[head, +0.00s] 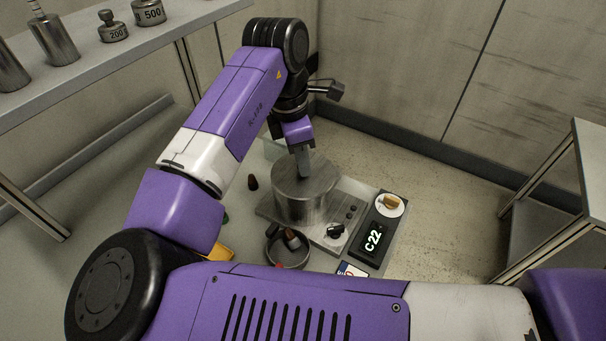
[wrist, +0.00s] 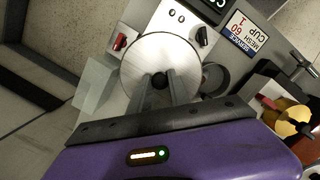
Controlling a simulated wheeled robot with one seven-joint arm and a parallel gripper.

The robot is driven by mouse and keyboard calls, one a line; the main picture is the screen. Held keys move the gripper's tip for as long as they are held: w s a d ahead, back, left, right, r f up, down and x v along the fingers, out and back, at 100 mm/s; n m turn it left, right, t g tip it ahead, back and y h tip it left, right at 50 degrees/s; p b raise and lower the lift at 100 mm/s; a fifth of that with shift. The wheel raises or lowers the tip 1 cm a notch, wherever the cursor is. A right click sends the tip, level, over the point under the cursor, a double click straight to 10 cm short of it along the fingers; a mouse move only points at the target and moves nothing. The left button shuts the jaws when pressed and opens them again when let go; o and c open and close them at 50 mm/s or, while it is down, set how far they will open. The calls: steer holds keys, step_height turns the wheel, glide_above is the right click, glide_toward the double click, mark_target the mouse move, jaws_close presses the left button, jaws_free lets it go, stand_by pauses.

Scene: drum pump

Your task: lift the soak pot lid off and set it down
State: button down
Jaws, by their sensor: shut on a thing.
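The soak pot (head: 302,199) is a grey metal cylinder on a flat metal base unit with knobs. Its round brushed-metal lid (head: 318,174) lies on top and covers the opening; the lid also fills the middle of the wrist view (wrist: 145,62). My gripper (head: 304,172) points down over the lid from above. In the wrist view my two fingers (wrist: 161,88) are shut on the dark round knob (wrist: 160,80) at the lid's centre. I see no clear gap between lid and pot.
A dark bowl (head: 271,256) with small pieces stands in front of the pot. A display reading C22 (head: 373,240) and a white dish (head: 390,205) lie to the right. A shelf with metal weights (head: 113,32) is at the upper left, and another table stands (head: 590,150) at the right.

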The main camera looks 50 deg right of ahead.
stand_by(0.7)
step_height(320, 180, up, 23)
steer(key=p, duration=0.5)
stand_by(0.6)
